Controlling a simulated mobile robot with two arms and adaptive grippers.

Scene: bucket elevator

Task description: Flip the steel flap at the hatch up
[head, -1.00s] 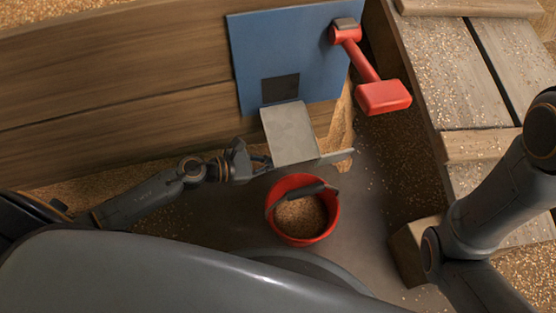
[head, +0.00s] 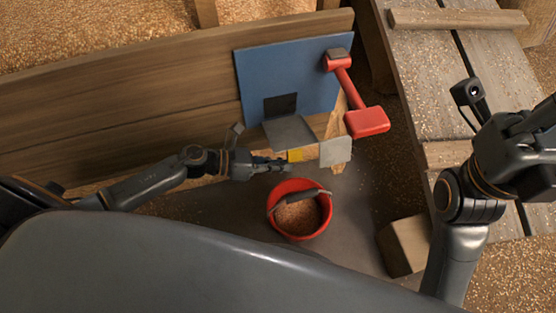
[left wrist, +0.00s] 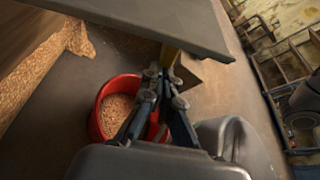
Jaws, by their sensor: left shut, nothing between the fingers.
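The steel flap (head: 289,132) is a grey plate at the dark hatch opening (head: 281,103) in the blue panel (head: 300,75). It sticks out from the panel's lower edge, sloping or roughly level; I cannot tell its exact angle. My left gripper (head: 284,164) is shut and empty, just below the flap's outer edge. In the left wrist view its fingertips (left wrist: 168,75) point toward a grey plate edge (left wrist: 140,25), probably the flap; touching or apart is unclear. My right gripper (head: 540,120) is at the right edge, away from the flap, its fingers unclear.
A red bucket of grain (head: 299,208) stands below the left gripper. A yellow piece (head: 296,156) and a second grey plate (head: 335,151) lie right of the fingertips. A red lever (head: 355,95) is on the panel's right. A wooden block (head: 404,245) stands lower right.

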